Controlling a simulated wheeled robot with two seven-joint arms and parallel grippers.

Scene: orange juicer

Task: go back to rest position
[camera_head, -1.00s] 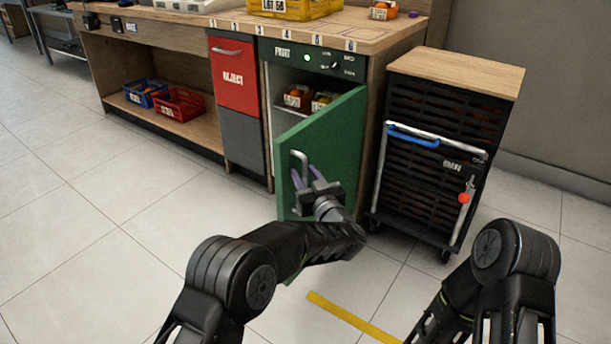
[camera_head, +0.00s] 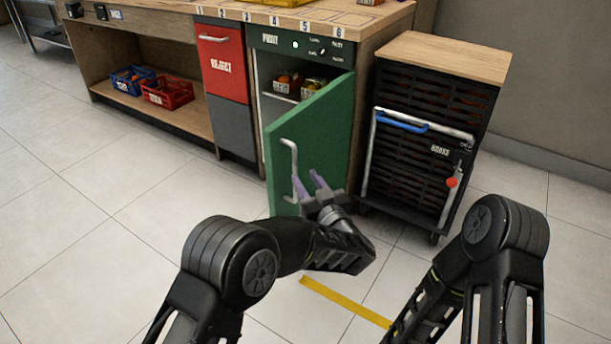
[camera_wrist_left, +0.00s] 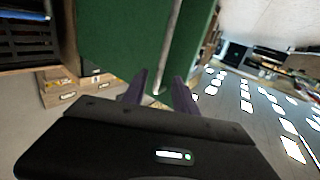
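My left gripper (camera_head: 308,186) is in front of the open green fridge door (camera_head: 318,135), low and near its silver handle (camera_head: 290,168). Its two purple fingers are spread, with nothing held. In the left wrist view the fingers (camera_wrist_left: 156,88) are apart, and the silver handle bar (camera_wrist_left: 170,45) shows beyond and between them, against the green door (camera_wrist_left: 115,45). I cannot tell the exact gap to the handle. My right arm (camera_head: 485,255) shows at the lower right, but its gripper is out of view.
The door stands ajar; crates of fruit (camera_head: 283,87) show inside. A black wheeled cart (camera_head: 420,150) with a wooden top stands to the right. A red drawer (camera_head: 222,62) and open shelf with a blue crate (camera_head: 131,80) and red crate (camera_head: 167,93) are left.

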